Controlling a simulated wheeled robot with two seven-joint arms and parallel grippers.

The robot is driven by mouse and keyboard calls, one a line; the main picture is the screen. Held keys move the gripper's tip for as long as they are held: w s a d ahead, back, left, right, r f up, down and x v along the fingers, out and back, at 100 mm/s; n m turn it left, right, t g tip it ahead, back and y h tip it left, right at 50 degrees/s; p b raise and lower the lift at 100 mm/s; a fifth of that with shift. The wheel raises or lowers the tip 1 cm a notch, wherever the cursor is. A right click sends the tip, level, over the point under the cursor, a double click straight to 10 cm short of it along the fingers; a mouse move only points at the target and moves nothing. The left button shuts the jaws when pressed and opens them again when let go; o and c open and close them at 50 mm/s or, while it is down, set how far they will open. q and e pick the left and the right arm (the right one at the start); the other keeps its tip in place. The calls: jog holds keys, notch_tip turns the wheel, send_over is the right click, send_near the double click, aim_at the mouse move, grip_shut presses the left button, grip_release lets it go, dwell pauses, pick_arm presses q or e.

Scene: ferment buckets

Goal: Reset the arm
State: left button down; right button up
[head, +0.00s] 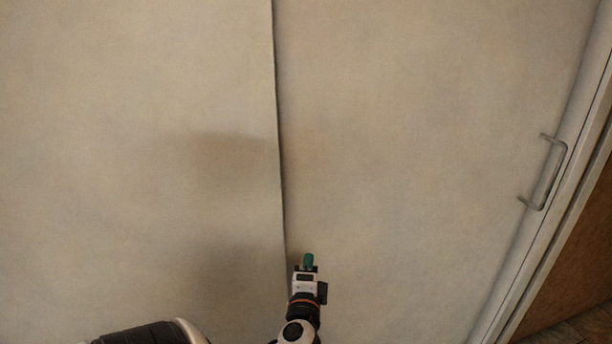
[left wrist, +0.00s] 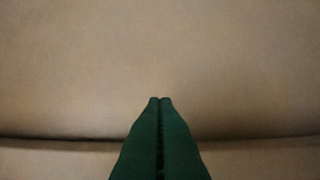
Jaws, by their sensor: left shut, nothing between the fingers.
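My left gripper (head: 308,257) is at the bottom middle of the head view, with green fingertips in front of a pale panel surface. The left wrist view shows its two green fingers (left wrist: 160,100) pressed together with nothing between them. They point at the plain beige surface, and whether they touch it I cannot tell. My right gripper is not in view.
Large pale panels (head: 150,80) fill most of the head view, with a dark seam (head: 277,120) running down the middle, close to my left gripper. A metal handle (head: 557,180) is at the right. Brown wood-like flooring (head: 590,320) shows at the lower right corner.

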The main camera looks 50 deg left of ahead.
pick_arm(q)
jog(key=b+v, duration=0.1)
jog(key=v, duration=0.5)
jog(key=shift+s+a, duration=0.4)
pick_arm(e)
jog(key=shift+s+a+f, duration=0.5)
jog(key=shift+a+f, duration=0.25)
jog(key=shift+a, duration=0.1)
